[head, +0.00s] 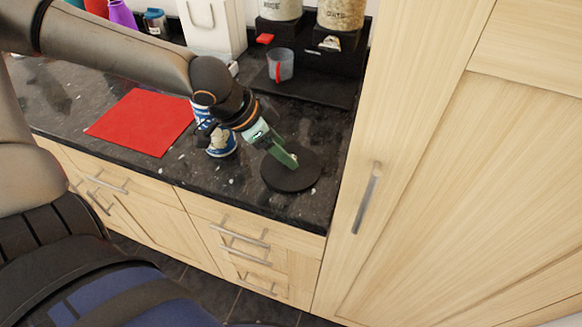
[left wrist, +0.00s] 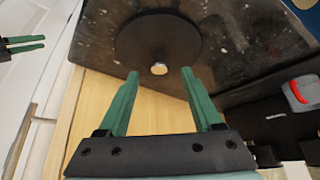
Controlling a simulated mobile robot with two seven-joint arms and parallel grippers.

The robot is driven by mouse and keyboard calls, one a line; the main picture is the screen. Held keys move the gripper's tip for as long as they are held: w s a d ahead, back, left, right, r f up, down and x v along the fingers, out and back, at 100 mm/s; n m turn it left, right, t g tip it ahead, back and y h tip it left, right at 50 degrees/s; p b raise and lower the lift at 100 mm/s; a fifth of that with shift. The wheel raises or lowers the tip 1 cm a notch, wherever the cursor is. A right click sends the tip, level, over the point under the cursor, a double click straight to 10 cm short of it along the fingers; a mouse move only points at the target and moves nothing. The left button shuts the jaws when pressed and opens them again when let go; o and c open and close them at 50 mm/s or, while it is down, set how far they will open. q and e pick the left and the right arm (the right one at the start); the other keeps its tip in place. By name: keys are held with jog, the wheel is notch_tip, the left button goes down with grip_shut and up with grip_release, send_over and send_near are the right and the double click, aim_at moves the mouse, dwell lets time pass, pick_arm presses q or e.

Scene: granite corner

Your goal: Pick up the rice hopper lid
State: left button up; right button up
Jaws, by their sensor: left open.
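The rice hopper lid (head: 305,180) looks like a flat round black disc lying on the dark granite counter near its front edge. It also shows in the left wrist view (left wrist: 150,35), with a small pale knob (left wrist: 159,68). My left gripper (head: 292,163) is over the lid, tilted down, its green fingers open and empty. In the left wrist view the knob lies between the open fingertips (left wrist: 160,72), but I cannot tell how close they are in depth. Another pair of green fingers (left wrist: 22,44), apparently my right gripper, shows at the left edge there.
A blue-and-white can (head: 222,145) stands close beside my left gripper. A red mat (head: 140,122) lies further left. Behind are a measuring cup (head: 280,65) with a red handle and the rice and oats hoppers (head: 340,14). A tall wooden cabinet (head: 420,170) bounds the right side.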

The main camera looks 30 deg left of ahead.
pick_arm(q)
jog(key=shift+b+x, duration=0.4)
jog(key=shift+x, duration=0.85)
grip_shut()
